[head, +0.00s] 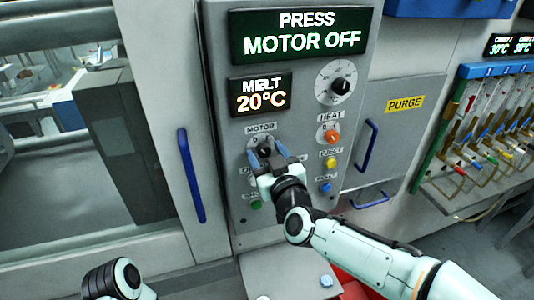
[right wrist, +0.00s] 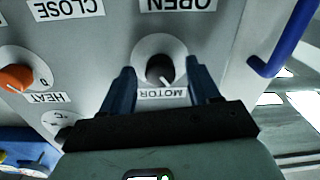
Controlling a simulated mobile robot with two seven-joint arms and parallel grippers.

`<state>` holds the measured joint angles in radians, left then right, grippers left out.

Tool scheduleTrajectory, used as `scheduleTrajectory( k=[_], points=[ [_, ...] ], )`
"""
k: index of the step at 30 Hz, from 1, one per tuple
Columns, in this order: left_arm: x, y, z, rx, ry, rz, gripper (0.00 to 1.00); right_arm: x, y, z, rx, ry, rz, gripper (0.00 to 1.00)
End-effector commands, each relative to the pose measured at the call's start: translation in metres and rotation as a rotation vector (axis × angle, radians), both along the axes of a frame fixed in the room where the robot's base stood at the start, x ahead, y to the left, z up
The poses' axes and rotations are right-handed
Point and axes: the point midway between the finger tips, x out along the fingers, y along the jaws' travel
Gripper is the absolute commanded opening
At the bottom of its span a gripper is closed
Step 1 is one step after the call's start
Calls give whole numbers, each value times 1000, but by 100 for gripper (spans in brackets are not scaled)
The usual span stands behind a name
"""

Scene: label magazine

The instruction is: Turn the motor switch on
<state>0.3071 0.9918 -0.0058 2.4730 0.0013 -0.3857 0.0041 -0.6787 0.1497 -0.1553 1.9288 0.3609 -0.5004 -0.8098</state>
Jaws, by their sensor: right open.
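The motor switch (head: 264,149) is a black rotary knob on a pale round plate, under a MOTOR label on the grey control panel (head: 218,112). The right wrist view shows the knob (right wrist: 160,68) upside down, with a white pointer line. My right gripper (head: 267,154) is open in front of the switch. In the right wrist view, the two blue fingers of the gripper (right wrist: 160,78) stand either side of the knob with gaps. I cannot tell how deep they reach. The press display (head: 303,34) reads MOTOR OFF. My left gripper is not in view.
The orange HEAT knob (head: 332,136) is to the right, with a yellow button (head: 330,163) and a blue button (head: 325,187) below. A dial (head: 342,86) sits above. Blue handles (head: 191,175) (head: 366,146) stick out on both sides of the panel.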

Motion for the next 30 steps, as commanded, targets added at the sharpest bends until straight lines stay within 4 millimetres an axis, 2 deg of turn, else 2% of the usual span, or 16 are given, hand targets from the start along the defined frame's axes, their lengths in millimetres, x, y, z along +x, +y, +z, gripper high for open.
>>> scheduleTrajectory(
  k=[6, 7, 12, 22, 30],
  points=[
    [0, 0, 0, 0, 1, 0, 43, 0, 0, -1, 0, 1, 0, 61],
    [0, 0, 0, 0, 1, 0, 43, 0, 0, -1, 0, 1, 0, 58],
    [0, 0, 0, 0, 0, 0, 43, 0, 0, -1, 0, 1, 0, 5],
    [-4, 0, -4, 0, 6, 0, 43, 0, 0, -2, 30, 11, 0, 5],
    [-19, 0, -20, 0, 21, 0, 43, 0, -1, -4, 177, 58, -2, 5]
  ],
)
